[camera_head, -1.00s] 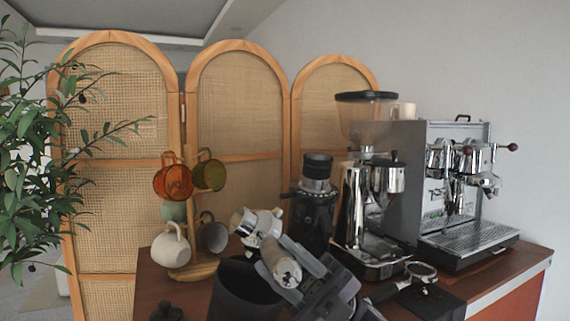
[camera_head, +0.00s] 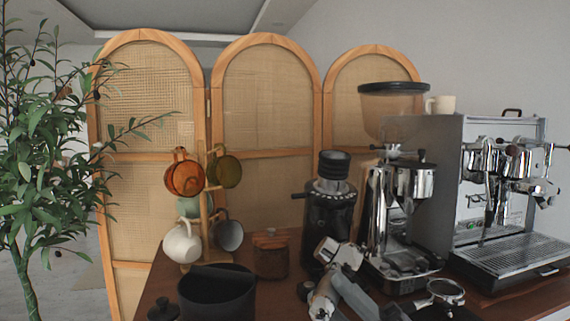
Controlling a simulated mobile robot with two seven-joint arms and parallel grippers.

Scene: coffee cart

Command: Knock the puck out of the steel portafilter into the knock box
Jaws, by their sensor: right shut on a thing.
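The black knock box (camera_head: 207,302), an open round bin with a bar across its top, stands at the front left of the counter. My right gripper (camera_head: 338,290) is shut on the steel portafilter (camera_head: 342,254), to the right of the knock box and apart from it. The portafilter's steel head points up and its handle hangs down in the jaws. The inside of its basket is hidden, so I cannot tell whether it holds a puck. I cannot see a puck in the knock box either. My left gripper is not in view.
A mug tree with several mugs (camera_head: 182,242) stands behind the knock box, beside a brown jar (camera_head: 270,254). A black grinder (camera_head: 328,215), a chrome grinder (camera_head: 398,225) and the espresso machine (camera_head: 510,225) line the back right. Another portafilter (camera_head: 445,291) lies at front right.

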